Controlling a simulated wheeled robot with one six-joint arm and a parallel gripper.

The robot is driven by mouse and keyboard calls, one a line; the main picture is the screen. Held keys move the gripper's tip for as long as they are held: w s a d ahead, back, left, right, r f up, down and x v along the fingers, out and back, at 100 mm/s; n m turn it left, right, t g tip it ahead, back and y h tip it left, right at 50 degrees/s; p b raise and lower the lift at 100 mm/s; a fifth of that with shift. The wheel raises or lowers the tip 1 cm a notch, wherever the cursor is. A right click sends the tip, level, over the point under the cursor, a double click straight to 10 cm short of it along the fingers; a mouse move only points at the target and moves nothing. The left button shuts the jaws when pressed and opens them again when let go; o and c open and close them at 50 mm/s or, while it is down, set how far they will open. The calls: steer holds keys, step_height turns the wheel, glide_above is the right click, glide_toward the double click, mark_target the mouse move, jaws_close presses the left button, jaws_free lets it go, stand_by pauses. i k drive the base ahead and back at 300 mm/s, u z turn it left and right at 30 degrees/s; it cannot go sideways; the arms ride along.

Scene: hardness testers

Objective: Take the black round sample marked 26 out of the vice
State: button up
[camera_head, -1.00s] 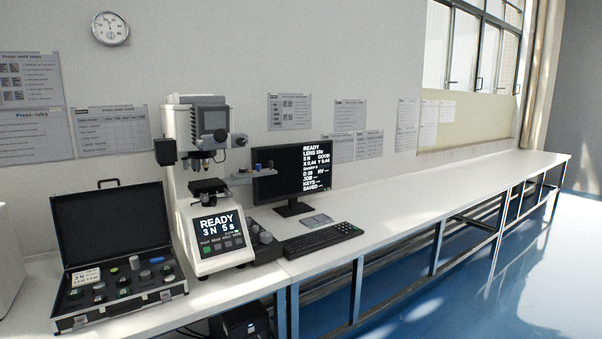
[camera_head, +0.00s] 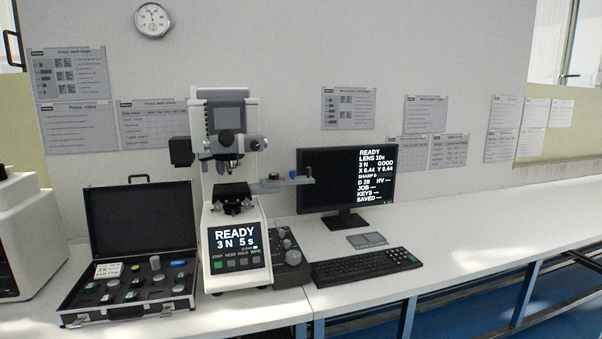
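The hardness tester (camera_head: 229,190) stands on the white bench, left of centre, with a lit screen (camera_head: 237,247) reading READY, 3 N, 5 s. Its dark stage (camera_head: 233,196) sits below the lenses. The vice and the black round sample marked 26 are too small and dark to pick out there. My gripper is not in view.
An open black case (camera_head: 143,222) with several small pieces stands left of the tester. A monitor (camera_head: 347,182), keyboard (camera_head: 364,266) and grey pad (camera_head: 367,240) are to the right. A knobbed unit (camera_head: 290,262) adjoins the tester. The bench (camera_head: 480,225) is clear farther right.

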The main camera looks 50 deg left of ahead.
mark_target(273, 176)
steer(key=u, duration=0.25)
steer(key=i, duration=1.4)
steer(key=u, duration=1.15)
steer(key=i, duration=0.85)
steer(key=u, duration=1)
